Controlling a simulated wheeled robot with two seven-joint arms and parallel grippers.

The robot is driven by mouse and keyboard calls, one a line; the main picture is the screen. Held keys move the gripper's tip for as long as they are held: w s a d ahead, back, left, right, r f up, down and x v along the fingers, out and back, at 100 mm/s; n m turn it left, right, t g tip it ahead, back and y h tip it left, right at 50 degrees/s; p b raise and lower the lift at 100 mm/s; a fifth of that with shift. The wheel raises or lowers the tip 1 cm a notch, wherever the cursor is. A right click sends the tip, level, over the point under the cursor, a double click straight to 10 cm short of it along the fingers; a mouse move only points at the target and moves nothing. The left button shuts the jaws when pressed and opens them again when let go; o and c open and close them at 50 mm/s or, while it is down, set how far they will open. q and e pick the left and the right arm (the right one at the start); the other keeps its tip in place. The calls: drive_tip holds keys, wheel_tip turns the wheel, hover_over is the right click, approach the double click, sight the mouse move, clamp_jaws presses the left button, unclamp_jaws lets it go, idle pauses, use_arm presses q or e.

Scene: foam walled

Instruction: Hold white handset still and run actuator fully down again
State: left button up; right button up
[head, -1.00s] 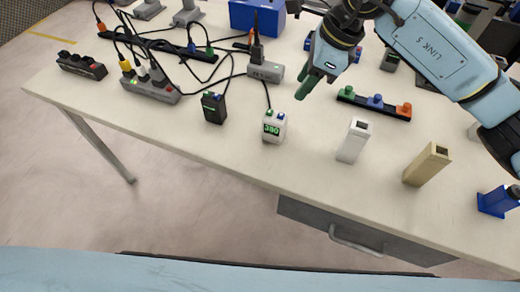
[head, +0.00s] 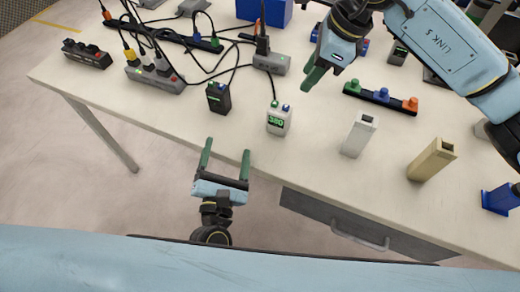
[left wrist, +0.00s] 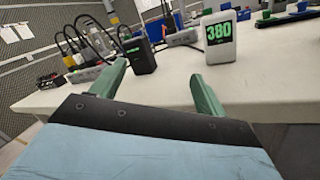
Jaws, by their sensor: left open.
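The white handset (head: 278,122) stands upright near the table's front edge, a cable running from its top.
A black handset (head: 218,98) stands left of the white one. A white holder (head: 359,135) and a beige holder (head: 431,160) stand to the right. A black strip with coloured buttons (head: 381,97) lies behind. Power strips and cables crowd the back left.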

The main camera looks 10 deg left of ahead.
sight(282, 111)
use_arm(q)
drive_tip(key=d+n+h, duration=0.1)
drive_tip(key=d, duration=0.1)
drive_tip(key=d+r+n+g+h, duration=0.1)
drive_tip(key=d+h, duration=0.1)
drive_tip(key=d, duration=0.1)
drive_tip(key=w+d+n+g+h, duration=0.1)
drive_tip(key=d+h, duration=0.1)
drive_tip(key=shift+d+r, duration=0.2)
drive_tip(key=shift+r, duration=0.1)
drive_tip(key=x, duration=1.3)
drive_tip(key=shift+d+f, duration=0.15)
drive_tip(key=shift+f, duration=0.05)
drive_tip(key=c, duration=1.1)
drive_tip(key=shift+c, duration=0.2)
use_arm(e)
clamp_jaws()
